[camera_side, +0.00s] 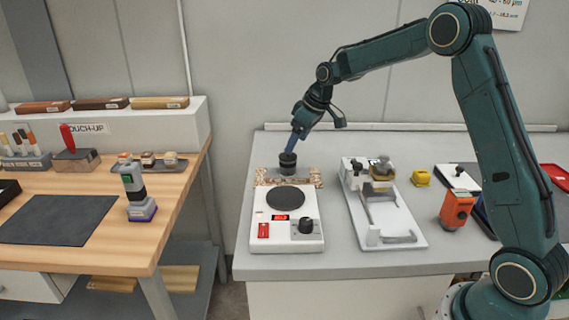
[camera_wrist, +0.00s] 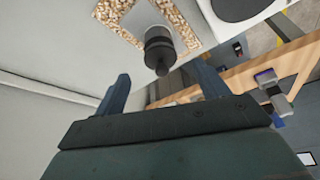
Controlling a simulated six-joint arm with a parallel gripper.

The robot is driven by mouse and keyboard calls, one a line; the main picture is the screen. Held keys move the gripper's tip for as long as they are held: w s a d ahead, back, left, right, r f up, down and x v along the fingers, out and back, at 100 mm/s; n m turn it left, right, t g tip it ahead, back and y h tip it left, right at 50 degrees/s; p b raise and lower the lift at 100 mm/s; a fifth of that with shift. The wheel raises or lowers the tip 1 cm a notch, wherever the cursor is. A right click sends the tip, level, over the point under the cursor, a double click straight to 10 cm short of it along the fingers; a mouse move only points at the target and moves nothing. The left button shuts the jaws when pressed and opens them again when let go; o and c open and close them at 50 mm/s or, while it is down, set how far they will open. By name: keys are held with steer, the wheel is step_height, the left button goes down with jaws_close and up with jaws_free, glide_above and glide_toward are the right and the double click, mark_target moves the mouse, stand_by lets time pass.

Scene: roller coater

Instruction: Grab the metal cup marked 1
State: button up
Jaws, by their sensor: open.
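A dark grey cylindrical cup (camera_side: 288,164) stands upright behind the white device with the round dark plate. It stands within a speckled tan frame, and the wrist view shows the cup (camera_wrist: 159,48) there too. No number can be read on it, so I cannot tell if it is the cup marked 1. My gripper (camera_side: 297,138) is just above the cup in the side view, pointing down at a tilt. In the wrist view my gripper (camera_wrist: 163,84) has its two blue fingers wide apart, with the cup ahead between their lines. Nothing is held.
The white device (camera_side: 262,243) with a dark round plate (camera_side: 285,199) stands in front of the cup. A white fixture (camera_side: 402,230) with a brass-coloured part (camera_side: 381,171) is to its right.

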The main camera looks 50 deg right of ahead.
mark_target(287, 162)
steer(key=shift+x, duration=2)
steer(key=shift+x, duration=2.55)
steer(key=shift+s, duration=0.1)
steer(key=c, duration=1.3)
steer(key=shift+c, duration=0.2)
steer(key=shift+r, duration=0.15)
step_height(287, 162, up, 20)
